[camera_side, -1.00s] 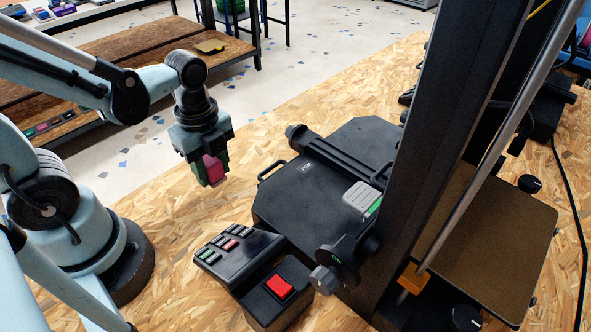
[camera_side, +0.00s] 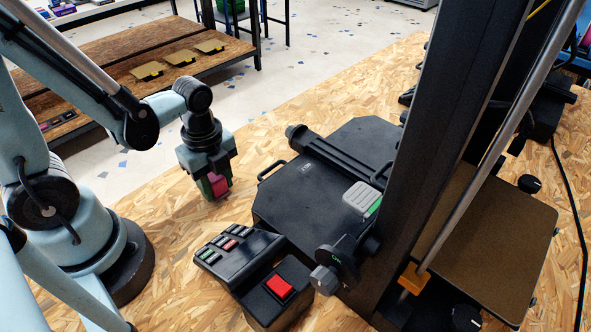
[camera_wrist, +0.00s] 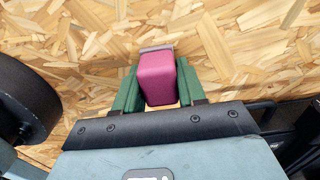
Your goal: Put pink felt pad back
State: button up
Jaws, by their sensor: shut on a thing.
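My gripper (camera_side: 211,187) has green fingers and is shut on the pink felt pad (camera_side: 219,184). In the wrist view, the pad (camera_wrist: 157,77) sits between both fingers of my gripper (camera_wrist: 158,88), with a greyish strip along its far edge. My gripper points down above the bare wood-chip bench (camera_side: 165,225), left of the black machine and behind the button panel. The pad appears clear of the bench, though the exact gap is hard to judge.
A black machine bed (camera_side: 325,190) with side handles lies to the right, bearing a grey-and-green block (camera_side: 362,198). A button panel (camera_side: 238,246) and a red-button box (camera_side: 278,288) stand in front. A tall black column (camera_side: 455,120) rises at right. A wooden shelf (camera_side: 110,60) holds yellowish pieces behind.

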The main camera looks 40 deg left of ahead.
aim_at(214, 176)
jog(key=o, duration=1.2)
jog(key=shift+r, duration=6.05)
jog(key=w+n+t, duration=0.1)
jog(key=n+t, duration=0.1)
jog(key=n, duration=0.4)
jog(key=w+r+n+t, duration=0.1)
jog(key=w+n+t, duration=0.1)
jog(key=n, duration=0.4)
jog(key=w+n+t, duration=0.2)
jog(key=n+t, duration=0.1)
jog(key=n, duration=0.3)
jog(key=shift+w+r, duration=0.15)
jog(key=shift+r, duration=0.05)
